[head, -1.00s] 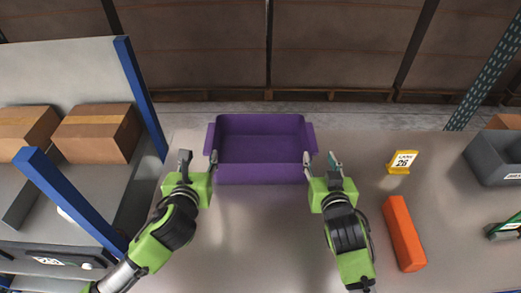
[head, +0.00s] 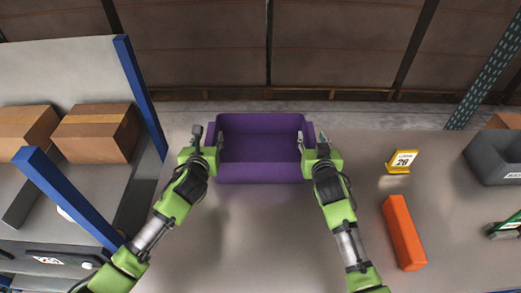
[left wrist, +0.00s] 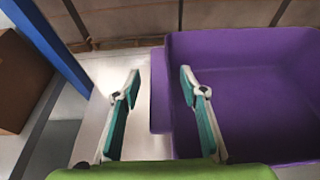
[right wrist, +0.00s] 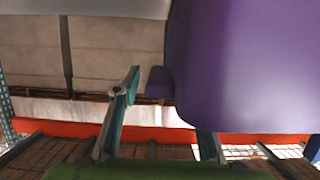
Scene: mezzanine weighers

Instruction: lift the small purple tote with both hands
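The small purple tote (head: 260,172) stands upright on the grey table, open side up and empty, with a ledge handle on each side. My left gripper (head: 207,137) is open at the tote's left end. In the left wrist view its fingers straddle the left handle (left wrist: 159,95), one outside it and one over the inside, with gaps showing. My right gripper (head: 313,142) is open at the right end. In the right wrist view the right handle (right wrist: 159,83) lies between its fingers, and the tote's wall (right wrist: 245,70) partly hides one finger.
An orange block (head: 404,233) and a yellow label stand (head: 402,162) lie right of my right arm. A grey bin (head: 495,160) is further right. A blue-post shelf (head: 140,95) with cardboard boxes (head: 96,133) stands left. The table in front of the tote is clear.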

